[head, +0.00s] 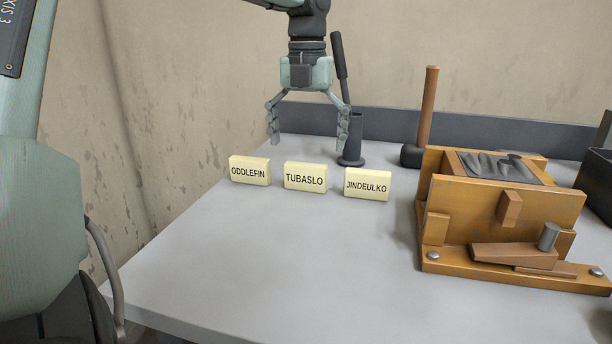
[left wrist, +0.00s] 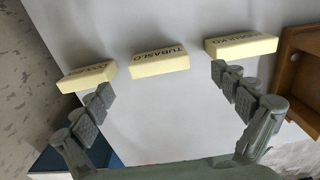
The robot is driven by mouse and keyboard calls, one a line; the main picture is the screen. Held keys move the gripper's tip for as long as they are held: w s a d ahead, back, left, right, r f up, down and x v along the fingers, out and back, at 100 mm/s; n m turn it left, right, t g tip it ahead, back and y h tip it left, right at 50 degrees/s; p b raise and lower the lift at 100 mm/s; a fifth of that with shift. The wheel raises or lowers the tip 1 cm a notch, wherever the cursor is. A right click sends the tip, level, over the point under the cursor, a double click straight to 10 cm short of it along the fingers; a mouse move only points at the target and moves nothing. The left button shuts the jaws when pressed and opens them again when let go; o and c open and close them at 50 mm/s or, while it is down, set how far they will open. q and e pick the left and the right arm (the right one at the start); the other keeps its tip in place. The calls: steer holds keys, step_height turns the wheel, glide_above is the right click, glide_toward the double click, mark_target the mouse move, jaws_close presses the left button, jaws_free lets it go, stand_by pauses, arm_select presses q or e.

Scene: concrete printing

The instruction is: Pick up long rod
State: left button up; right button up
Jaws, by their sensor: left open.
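A long dark rod (head: 339,58) with a thicker upper end leans upright out of a dark tube-shaped holder (head: 356,126) with a round foot, at the back of the table. My left gripper (head: 308,122) is open and empty, fingers pointing down, above the back of the table. The rod shows just right of its body, and its right finger overlaps the rod's lower part and the holder in the picture. I cannot tell whether they touch. In the left wrist view both fingers of the gripper (left wrist: 162,82) are spread apart; I cannot see the rod there.
Cream blocks marked ODDLEFIN (head: 250,171), TUBASLO (head: 305,177) and JINDEULKO (head: 367,184) stand in a row in front. A wooden-handled mallet (head: 427,105) stands behind a wooden mould box (head: 502,209) on the right. The table's (head: 270,260) front left is clear.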

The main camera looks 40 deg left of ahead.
mark_target(306, 164)
arm_select(q)
step_height(306, 164, down, 5)
steer(key=shift+f, duration=0.1)
steer(key=c, duration=1.2)
steer(key=shift+c, duration=0.2)
